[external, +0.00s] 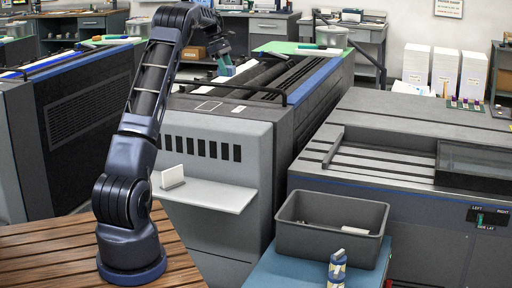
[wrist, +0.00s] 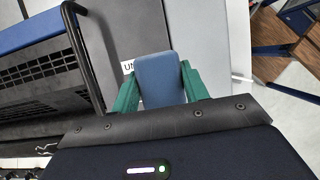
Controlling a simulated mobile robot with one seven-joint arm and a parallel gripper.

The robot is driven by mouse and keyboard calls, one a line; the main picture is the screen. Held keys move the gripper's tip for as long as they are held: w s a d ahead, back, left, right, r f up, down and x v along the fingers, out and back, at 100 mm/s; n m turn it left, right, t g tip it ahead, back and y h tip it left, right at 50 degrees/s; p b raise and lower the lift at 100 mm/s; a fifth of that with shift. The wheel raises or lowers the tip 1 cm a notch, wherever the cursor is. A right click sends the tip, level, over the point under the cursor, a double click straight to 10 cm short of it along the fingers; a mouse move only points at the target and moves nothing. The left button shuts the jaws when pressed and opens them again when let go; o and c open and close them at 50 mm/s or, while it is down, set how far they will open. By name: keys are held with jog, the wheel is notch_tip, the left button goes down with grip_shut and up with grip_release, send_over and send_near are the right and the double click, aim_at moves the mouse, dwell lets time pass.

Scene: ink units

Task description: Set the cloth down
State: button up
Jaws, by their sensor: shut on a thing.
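My gripper (external: 226,65) is raised above the far left part of the middle grey machine (external: 215,120). In the wrist view its green fingers are shut on a blue-grey folded cloth (wrist: 160,78), which lies between them and sticks out past their tips. In the external view the cloth is too small to tell clearly from the fingers. A grey panel and part of a white label lie behind the cloth in the wrist view; I cannot tell the gap to them.
A black rail (external: 285,92) runs along the machine's top edge. A light shelf (external: 207,194) with a small white block (external: 172,177) juts from its front.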

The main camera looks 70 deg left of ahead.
aim_at(231, 114)
notch_tip(231, 114, down, 16)
jog(key=shift+r, duration=0.1)
dwell(0.5)
jog(key=o, duration=1)
jog(key=shift+c, duration=0.2)
jog(key=v, duration=1.2)
